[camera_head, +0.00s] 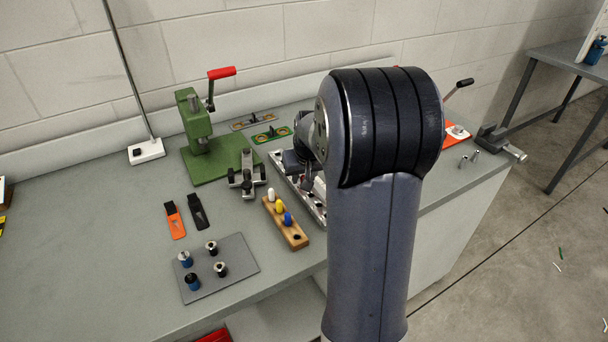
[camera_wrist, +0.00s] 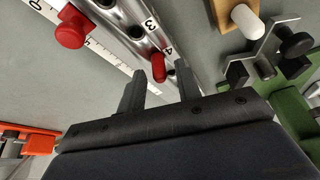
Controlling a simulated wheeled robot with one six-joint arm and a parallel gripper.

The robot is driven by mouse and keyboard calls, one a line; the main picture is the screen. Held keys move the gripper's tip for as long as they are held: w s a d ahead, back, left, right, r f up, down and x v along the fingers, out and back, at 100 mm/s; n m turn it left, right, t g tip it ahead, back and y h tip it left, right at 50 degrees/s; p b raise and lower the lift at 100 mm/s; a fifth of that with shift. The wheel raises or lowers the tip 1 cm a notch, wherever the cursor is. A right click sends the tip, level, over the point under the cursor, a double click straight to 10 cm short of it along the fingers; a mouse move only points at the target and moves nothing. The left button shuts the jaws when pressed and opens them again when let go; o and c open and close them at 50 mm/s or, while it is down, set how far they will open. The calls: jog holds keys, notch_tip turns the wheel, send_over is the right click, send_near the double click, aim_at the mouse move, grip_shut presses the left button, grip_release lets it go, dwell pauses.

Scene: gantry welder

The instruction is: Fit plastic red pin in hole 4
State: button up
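The red plastic pin (camera_wrist: 158,68) shows in the wrist view on the metal plate (camera_wrist: 118,14), beside the printed 4. It appears to stand at hole 4; the hole itself is covered by the pin, and I cannot tell how deep it sits. My gripper (camera_wrist: 158,84) is open, one finger on each side of the pin, with a visible gap to both.
A larger red knob (camera_wrist: 70,30) stands beside the plate near a ruler (camera_wrist: 104,54). A wooden block (camera_head: 291,232) holds white, yellow and blue pins. A green press (camera_head: 196,130) and a grey plate with several pegs (camera_head: 235,255) stand left.

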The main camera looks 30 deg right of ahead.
jog(key=shift+o, duration=0.5)
jog(key=shift+r, duration=0.1)
jog(key=shift+s+r, duration=0.1)
jog(key=shift+r, duration=0.2)
jog(key=v, duration=1)
jog(key=shift+s+f, duration=0.1)
jog(key=x, duration=1)
jog(key=shift+w+f, duration=0.2)
jog(key=shift+f, duration=0.15)
jog(key=shift+r+p, duration=0.35)
jog(key=shift+r, duration=0.2)
jog(key=shift+f, duration=0.15)
